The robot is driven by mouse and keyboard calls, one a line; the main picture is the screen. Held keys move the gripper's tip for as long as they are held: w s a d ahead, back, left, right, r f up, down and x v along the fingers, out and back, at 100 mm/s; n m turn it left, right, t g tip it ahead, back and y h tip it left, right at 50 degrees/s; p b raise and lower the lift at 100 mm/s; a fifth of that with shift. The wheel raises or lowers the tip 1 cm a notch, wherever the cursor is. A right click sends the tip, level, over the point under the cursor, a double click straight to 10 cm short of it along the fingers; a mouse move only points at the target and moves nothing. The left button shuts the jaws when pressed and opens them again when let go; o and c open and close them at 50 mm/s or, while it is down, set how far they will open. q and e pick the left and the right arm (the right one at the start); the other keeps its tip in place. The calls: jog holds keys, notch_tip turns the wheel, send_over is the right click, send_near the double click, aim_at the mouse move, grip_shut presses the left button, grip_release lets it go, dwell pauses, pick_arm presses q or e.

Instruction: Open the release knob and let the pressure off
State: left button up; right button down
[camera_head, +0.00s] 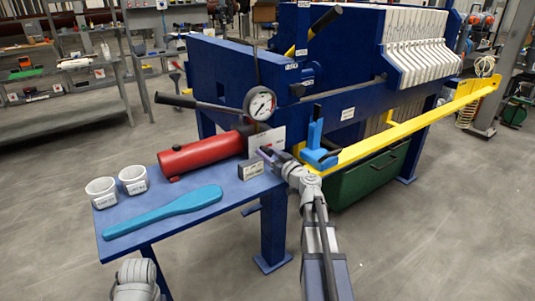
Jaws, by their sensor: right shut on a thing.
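The red hydraulic pump cylinder (200,155) lies on the blue side table, with a long black lever (195,103) above it. A round pressure gauge (261,103) stands at its right end; its reading is too small to tell. My right gripper (266,154) is at the pump's right end, in front of a pale plate (270,139). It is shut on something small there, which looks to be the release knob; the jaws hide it. Of my left arm only a grey link shows at the lower left; its gripper is out of view.
The blue table (112,218) also bears two white cups (102,193) (133,180), a blue paddle (165,211) and a small labelled block (250,169). A blue clamp-like part (319,152) and a yellow rail (405,128) are right of my gripper. Floor in front is clear.

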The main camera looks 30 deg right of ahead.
jog(key=shift+m, duration=0.4)
jog(key=c, duration=0.7)
grip_release()
jog(key=shift+s, duration=0.1)
jog(key=s, duration=0.7)
jog(key=shift+s+d, duration=0.3)
